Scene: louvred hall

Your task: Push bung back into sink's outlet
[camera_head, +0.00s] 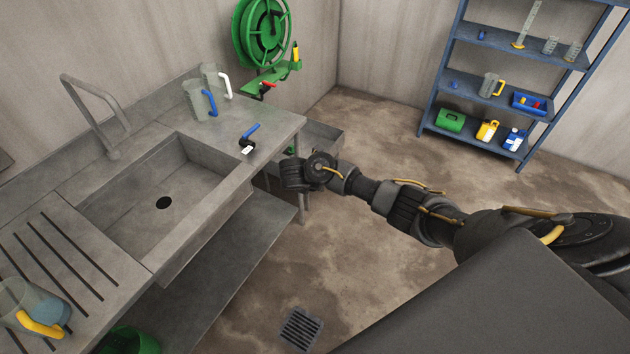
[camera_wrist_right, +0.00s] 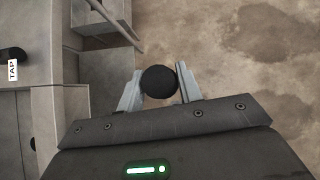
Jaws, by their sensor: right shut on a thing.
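My right gripper (camera_wrist_right: 160,88) is shut on the black round bung (camera_wrist_right: 159,81), which shows between its two pale fingers in the right wrist view. In the head view the end of my right arm is just off the right end of the sink unit, over the floor side; its fingers and the bung cannot be made out there. The steel sink (camera_head: 133,222) is empty, and its outlet (camera_head: 163,202) is a dark open hole in the basin floor. My left gripper is not in view.
A blue-handled tap lever (camera_head: 250,131) with a white label stands on the counter's right end. Two jugs (camera_head: 198,101) (camera_head: 216,80) stand behind it. A tall spout (camera_head: 98,112) rises behind the basin. A jug with blue liquid (camera_head: 32,304) stands on the drainer.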

